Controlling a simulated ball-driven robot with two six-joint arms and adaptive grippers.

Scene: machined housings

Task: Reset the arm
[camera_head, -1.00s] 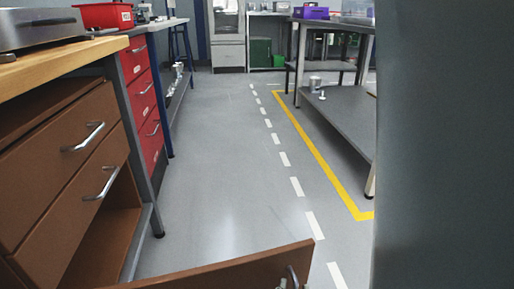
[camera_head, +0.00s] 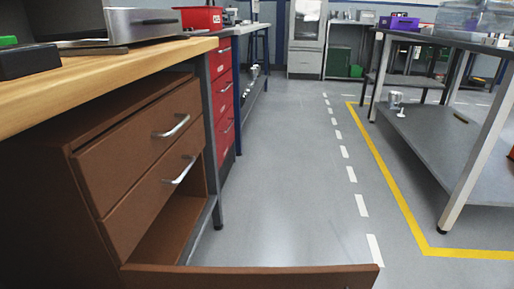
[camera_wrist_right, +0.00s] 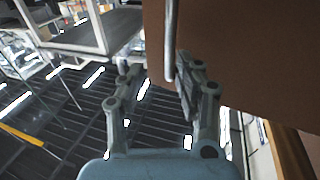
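My right gripper (camera_wrist_right: 155,75) shows only in the right wrist view. Its two fingers are apart, with a clear gap between them. A metal drawer handle (camera_wrist_right: 171,40) on a brown drawer front (camera_wrist_right: 245,60) is close by the right-hand finger; I cannot tell whether they touch. In the head view, the bottom drawer (camera_head: 250,273) of the brown cabinet (camera_head: 60,180) is pulled out, its front along the lower edge. The two drawers above it are shut. My left gripper is in neither view.
A wooden worktop (camera_head: 120,75) lies above the cabinet. Red drawers (camera_head: 221,90) stand behind it. Grey floor (camera_head: 290,170) is clear in the middle. A grey table (camera_head: 440,150) with a lower shelf stands at right, inside a yellow floor line (camera_head: 395,195).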

